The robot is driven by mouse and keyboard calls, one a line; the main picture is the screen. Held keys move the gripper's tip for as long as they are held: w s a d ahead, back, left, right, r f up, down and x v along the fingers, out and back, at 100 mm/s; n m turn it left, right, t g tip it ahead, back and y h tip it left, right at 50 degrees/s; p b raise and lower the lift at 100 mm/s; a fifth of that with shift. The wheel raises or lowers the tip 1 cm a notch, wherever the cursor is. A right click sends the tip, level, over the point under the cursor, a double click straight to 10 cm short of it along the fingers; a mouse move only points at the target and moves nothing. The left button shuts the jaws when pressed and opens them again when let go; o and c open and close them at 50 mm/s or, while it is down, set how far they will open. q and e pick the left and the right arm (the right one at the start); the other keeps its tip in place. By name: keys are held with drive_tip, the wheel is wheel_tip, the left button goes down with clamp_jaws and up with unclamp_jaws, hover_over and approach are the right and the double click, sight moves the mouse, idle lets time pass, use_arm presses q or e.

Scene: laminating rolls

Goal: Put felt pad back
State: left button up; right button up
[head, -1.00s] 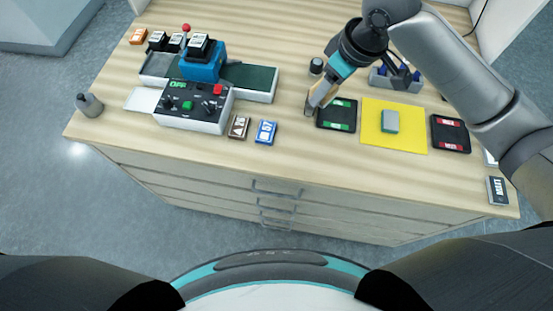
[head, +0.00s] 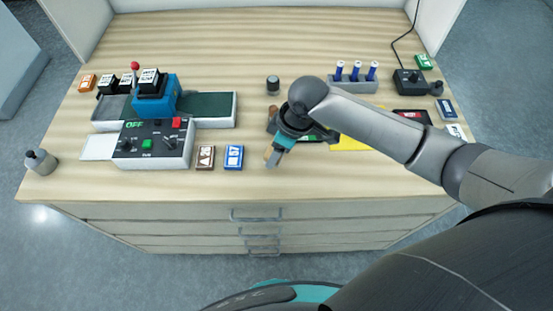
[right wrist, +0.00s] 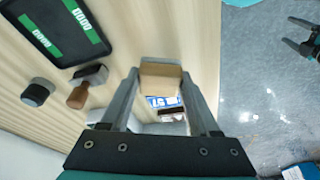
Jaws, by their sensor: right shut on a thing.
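My right gripper (head: 270,160) is shut on a small tan block, which I take for the felt pad (right wrist: 160,77). The right wrist view shows the block between the two fingertips (right wrist: 162,82). In the head view they are above the table's front part, right of the blue-and-white card (head: 233,157). Whether the block touches the table is unclear. My left gripper (right wrist: 289,32) shows only in the right wrist view, over the floor, with its fingers apart and empty. My right arm covers most of the yellow mat (head: 350,143).
A black pad with green bands (right wrist: 70,22) lies near a wooden-handled tool (right wrist: 87,85) and a dark cylinder (right wrist: 38,92). A machine with a control box (head: 150,145) stands left. A rack of blue pens (head: 355,84) stands behind my arm. The front-middle tabletop is clear.

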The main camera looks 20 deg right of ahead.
drive_tip(key=shift+f+b, duration=0.3)
drive_tip(key=shift+f, duration=1.8)
drive_tip(key=shift+f, duration=0.1)
drive_tip(key=o, duration=1.2)
drive_tip(key=p+v, duration=0.2)
drive_tip(key=v, duration=1)
